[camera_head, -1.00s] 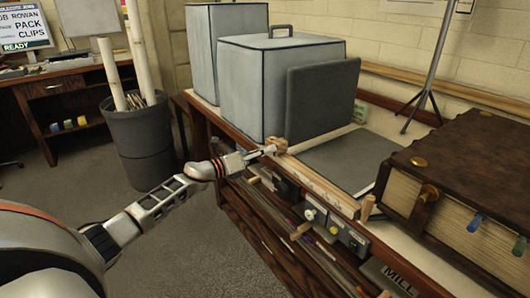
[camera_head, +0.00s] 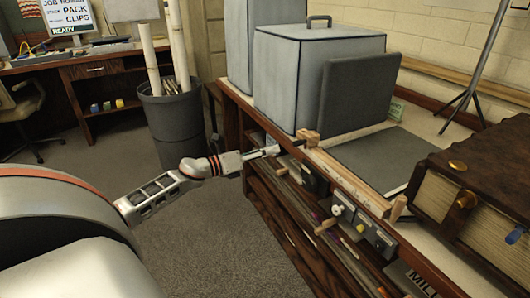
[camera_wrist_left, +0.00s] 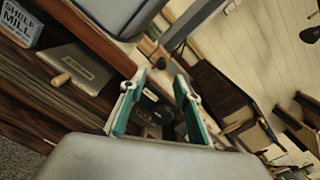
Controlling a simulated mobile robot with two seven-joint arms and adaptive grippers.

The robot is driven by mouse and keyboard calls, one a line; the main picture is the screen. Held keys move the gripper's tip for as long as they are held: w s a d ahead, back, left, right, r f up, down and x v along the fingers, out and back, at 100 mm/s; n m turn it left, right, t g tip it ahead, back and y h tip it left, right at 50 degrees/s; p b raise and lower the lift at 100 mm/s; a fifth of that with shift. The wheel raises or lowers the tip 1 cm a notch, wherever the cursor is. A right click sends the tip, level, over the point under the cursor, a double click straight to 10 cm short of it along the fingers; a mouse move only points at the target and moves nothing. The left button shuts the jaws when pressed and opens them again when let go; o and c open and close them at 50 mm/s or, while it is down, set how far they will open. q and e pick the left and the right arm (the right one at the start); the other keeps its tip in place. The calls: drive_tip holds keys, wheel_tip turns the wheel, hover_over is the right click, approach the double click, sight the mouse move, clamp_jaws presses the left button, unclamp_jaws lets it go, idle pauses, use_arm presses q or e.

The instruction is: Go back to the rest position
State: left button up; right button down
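My left gripper (camera_head: 268,152) reaches in from the left in the head view. Its tip is beside the front edge of the wooden workbench (camera_head: 232,128), left of and apart from the end block of a wooden rail (camera_head: 350,178). In the left wrist view the two green-lined fingers (camera_wrist_left: 160,92) stand apart with nothing held between them. My right gripper is in neither view.
The bench carries grey covered boxes (camera_head: 300,85), a dark flat panel (camera_head: 358,95) and a large brown book-like block (camera_head: 490,185). A dark bin (camera_head: 175,125) with tall rolls stands on the floor behind. Carpet (camera_head: 100,155) is clear left of the bench.

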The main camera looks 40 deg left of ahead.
use_arm(q)
drive_tip(key=shift+s+a, duration=0.2)
drive_tip(key=shift+s, duration=0.3)
